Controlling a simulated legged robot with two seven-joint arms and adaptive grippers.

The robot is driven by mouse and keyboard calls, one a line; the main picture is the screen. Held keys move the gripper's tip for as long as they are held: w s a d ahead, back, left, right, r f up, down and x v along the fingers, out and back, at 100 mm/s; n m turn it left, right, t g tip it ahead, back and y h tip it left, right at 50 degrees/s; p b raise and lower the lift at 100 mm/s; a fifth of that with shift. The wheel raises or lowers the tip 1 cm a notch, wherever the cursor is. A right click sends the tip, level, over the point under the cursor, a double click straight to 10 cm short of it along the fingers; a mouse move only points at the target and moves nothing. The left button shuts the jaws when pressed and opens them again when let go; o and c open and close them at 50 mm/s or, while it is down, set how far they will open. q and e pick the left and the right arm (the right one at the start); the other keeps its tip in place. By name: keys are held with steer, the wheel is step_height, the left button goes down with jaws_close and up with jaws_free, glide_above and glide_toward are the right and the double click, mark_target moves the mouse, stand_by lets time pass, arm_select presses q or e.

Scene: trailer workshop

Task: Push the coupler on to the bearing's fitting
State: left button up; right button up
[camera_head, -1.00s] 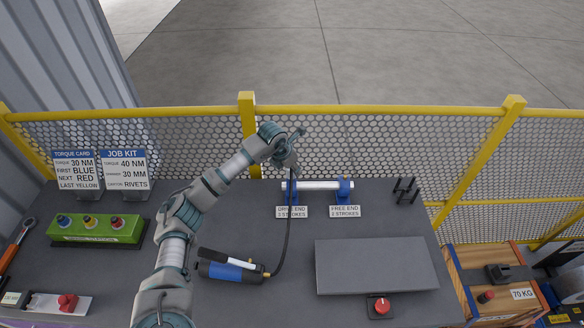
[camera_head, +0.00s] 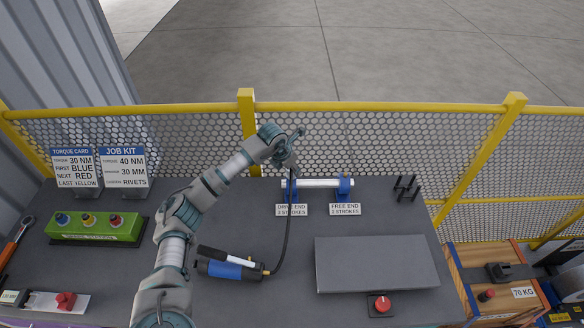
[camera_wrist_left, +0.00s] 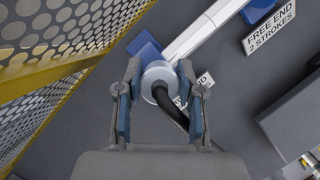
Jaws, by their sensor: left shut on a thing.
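My left gripper (camera_head: 291,172) is over the drive-end bearing (camera_head: 290,195), pointing down. In the left wrist view its fingers (camera_wrist_left: 160,72) are on either side of the round silver coupler (camera_wrist_left: 157,84), shut on it. The black hose (camera_wrist_left: 174,112) runs from the coupler; in the head view it goes down to the grease gun (camera_head: 230,265) lying on the bench. The bearing's blue housing (camera_wrist_left: 146,48) shows behind the coupler. Its fitting is hidden under the coupler, so I cannot tell whether the two touch. My right gripper is not in view.
A white shaft (camera_head: 320,184) runs to the free-end bearing (camera_head: 345,188). Label plates (camera_head: 345,209) stand in front. The yellow mesh fence (camera_head: 400,145) is close behind. A grey panel (camera_head: 375,264) and a red button (camera_head: 382,305) are at the front right.

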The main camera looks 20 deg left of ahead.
arm_select(q)
steer(key=o, duration=1.2)
steer(key=shift+f, duration=0.2)
steer(key=shift+r, duration=0.1)
steer(key=v, duration=1.1)
steer(key=shift+a+r, duration=0.15)
steer(key=shift+r, duration=0.2)
